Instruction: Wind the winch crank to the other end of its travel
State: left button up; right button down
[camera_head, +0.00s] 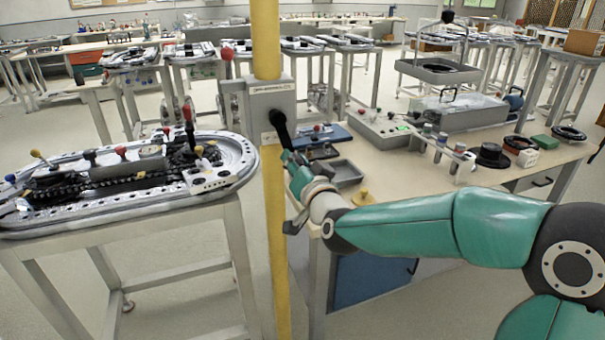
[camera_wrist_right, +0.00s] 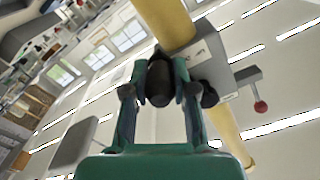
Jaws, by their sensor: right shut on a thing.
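The winch is a grey box (camera_head: 271,103) with a label, fixed to a yellow post (camera_head: 266,40). The box also shows in the right wrist view (camera_wrist_right: 212,68). A black crank grip (camera_head: 279,124) sticks out from the front of the box, low on its face. My right gripper (camera_head: 287,152) reaches it from below right. In the right wrist view my fingers lie on both sides of the dark grip (camera_wrist_right: 159,82), shut on it. The crank arm behind the grip is mostly hidden. My left gripper is not in view.
A workbench (camera_head: 400,170) with trays, a grey device and small parts is to the right. A table with an oval ring track (camera_head: 215,190) is close on the left. Bare floor lies between them.

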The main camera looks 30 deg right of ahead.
jog(key=shift+a+f, duration=0.25)
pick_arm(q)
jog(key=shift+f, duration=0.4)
pick_arm(e)
jog(key=shift+r+m, duration=0.1)
jog(key=shift+m, duration=0.2)
jog(key=c, duration=0.9)
grip_release()
jog(key=shift+c, duration=0.2)
jog(key=shift+r, duration=0.1)
jog(key=v, duration=1.2)
